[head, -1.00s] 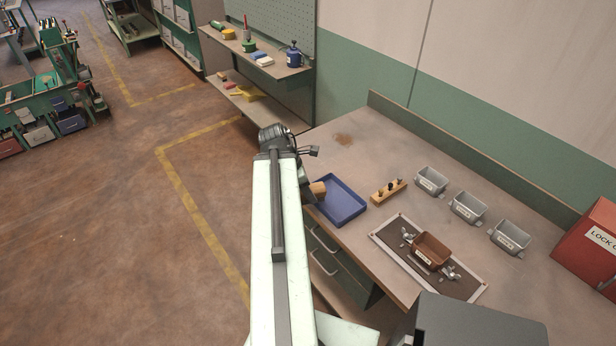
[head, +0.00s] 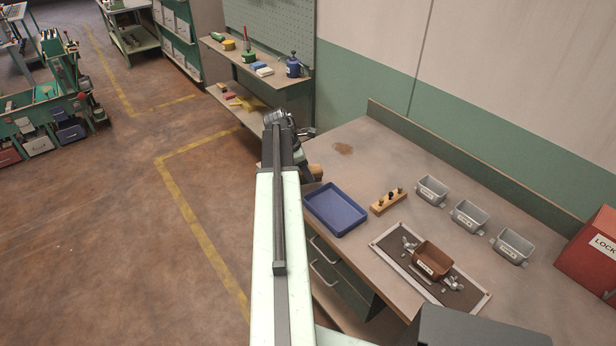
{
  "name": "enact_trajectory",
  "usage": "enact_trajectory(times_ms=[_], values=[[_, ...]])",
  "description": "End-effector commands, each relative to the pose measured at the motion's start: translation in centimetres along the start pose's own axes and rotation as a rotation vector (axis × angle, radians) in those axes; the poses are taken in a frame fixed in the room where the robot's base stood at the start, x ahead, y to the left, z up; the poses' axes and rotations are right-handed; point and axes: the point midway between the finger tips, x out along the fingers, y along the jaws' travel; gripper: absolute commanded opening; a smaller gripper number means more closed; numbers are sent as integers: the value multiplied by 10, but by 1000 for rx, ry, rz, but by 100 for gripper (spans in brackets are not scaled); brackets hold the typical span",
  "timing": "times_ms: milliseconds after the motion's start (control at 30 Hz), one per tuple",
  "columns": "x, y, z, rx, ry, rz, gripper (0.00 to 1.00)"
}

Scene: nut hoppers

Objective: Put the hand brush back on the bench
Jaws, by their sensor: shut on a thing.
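My gripper (head: 305,170) shows in the head view just beyond the end of my pale arm, at the left edge of the bench (head: 350,258). It is mostly hidden behind my dark wrist. It is shut on the hand brush, of which a small tan-brown part (head: 316,171) sticks out to the right. The brush is beyond the blue tray (head: 336,228), near the bench's far left corner. I cannot tell whether the brush touches the bench top. The rest of the brush is hidden.
A wooden block with dark pegs (head: 388,201), several grey bins (head: 470,214), a brown bin (head: 432,258) on a dark mat and a red box (head: 590,252) are on the bench. The bench top beyond the tray is clear around a rusty stain (head: 342,149).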

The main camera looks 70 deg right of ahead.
Motion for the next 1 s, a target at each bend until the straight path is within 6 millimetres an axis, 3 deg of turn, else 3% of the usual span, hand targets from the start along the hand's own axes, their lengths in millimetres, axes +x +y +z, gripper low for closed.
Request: enact_trajectory(times_ms=[167, 367, 767, 800, 833, 1000], values=[[2, 10, 2, 0, 0, 0, 11], [37, 8, -14, 0, 0, 0, 11], [38, 8, -14, -1, 0, 0, 11], [37, 8, -14, -1, 0, 0, 55], [36, 8, -13, -1, 0, 0, 63], [36, 8, -13, -1, 0, 0, 65]])
